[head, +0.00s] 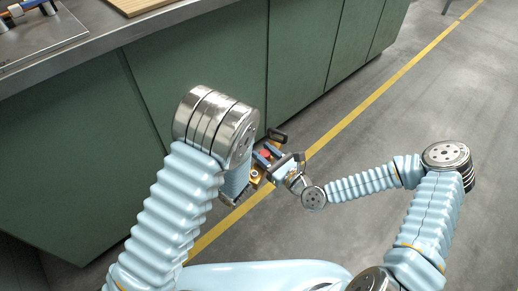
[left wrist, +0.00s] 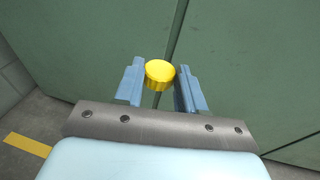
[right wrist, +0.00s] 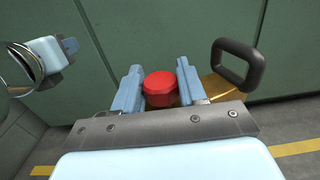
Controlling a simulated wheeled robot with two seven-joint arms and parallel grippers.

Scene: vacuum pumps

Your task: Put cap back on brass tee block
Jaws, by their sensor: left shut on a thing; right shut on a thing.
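A round yellow cap (left wrist: 160,73) with a ribbed edge sits between the fingers of my left gripper (left wrist: 160,66), which is shut on it. My right gripper (right wrist: 160,66) is shut on a brass block (right wrist: 222,90) that carries a red faceted knob (right wrist: 160,89) and a dark loop handle (right wrist: 241,65). The red knob also shows in the head view (head: 266,153), with the handle (head: 277,135) beyond it. My left gripper shows at the upper left of the right wrist view (right wrist: 68,45), apart from the block. My fingers hide part of the block.
A green cabinet (head: 305,50) with a metal-edged top stands just beyond my grippers. A wooden board (head: 140,5) and a metal plate with parts (head: 40,38) lie on that top. The grey floor (head: 440,100) with a yellow line is open to the right.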

